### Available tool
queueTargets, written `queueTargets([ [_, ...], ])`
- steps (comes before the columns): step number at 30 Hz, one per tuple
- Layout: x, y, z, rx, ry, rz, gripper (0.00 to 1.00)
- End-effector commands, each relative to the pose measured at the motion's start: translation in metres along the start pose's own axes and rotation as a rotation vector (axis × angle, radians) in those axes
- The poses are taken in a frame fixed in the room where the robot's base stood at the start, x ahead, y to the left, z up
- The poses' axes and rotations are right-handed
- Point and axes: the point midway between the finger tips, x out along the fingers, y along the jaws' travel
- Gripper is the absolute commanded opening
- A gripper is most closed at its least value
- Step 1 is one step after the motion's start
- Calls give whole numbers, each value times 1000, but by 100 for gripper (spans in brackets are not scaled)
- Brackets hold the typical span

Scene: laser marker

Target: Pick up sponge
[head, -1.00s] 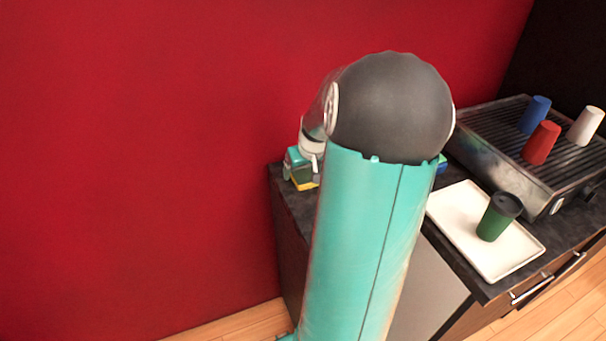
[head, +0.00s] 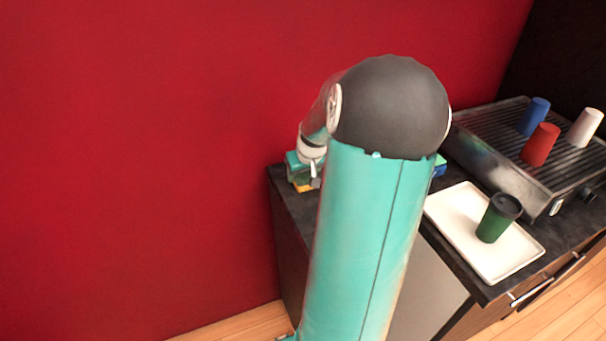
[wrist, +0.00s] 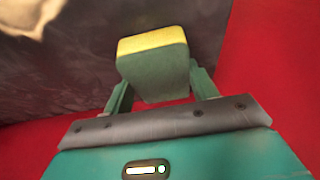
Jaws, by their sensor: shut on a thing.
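The sponge (wrist: 155,65), a green block with a yellow layer, is between the two fingers of my gripper (wrist: 160,85) in the wrist view. My gripper is shut on it. In the head view, a yellow edge of the sponge (head: 304,188) shows below my gripper (head: 303,172) at the left end of the dark counter. My own arm hides much of the area around it. I cannot tell whether the sponge touches the counter.
A white tray (head: 462,215) with a green cup (head: 495,222) lies on the counter (head: 545,240). A coffee machine (head: 500,165) behind it carries a blue cup (head: 534,116), a red cup (head: 541,145) and a white cup (head: 585,128). A red wall (head: 150,150) stands close by.

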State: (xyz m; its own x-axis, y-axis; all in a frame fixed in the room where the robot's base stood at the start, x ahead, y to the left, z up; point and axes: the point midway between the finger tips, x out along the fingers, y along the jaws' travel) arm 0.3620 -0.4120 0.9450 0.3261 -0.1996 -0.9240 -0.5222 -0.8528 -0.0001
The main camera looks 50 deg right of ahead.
Motion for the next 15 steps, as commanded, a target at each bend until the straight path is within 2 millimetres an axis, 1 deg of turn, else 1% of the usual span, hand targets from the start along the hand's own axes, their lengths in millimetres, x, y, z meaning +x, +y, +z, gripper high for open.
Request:
queueTargets([
  [5, -10, 0, -5, 0, 2, 2, 37],
  [8, -23, 1, -10, -1, 4, 3, 37],
  [9, -29, 1, -13, 0, 4, 3, 37],
  [11, -39, -1, -9, 0, 3, 4, 37],
  [15, -70, -8, -1, 0, 4, 7, 37],
])
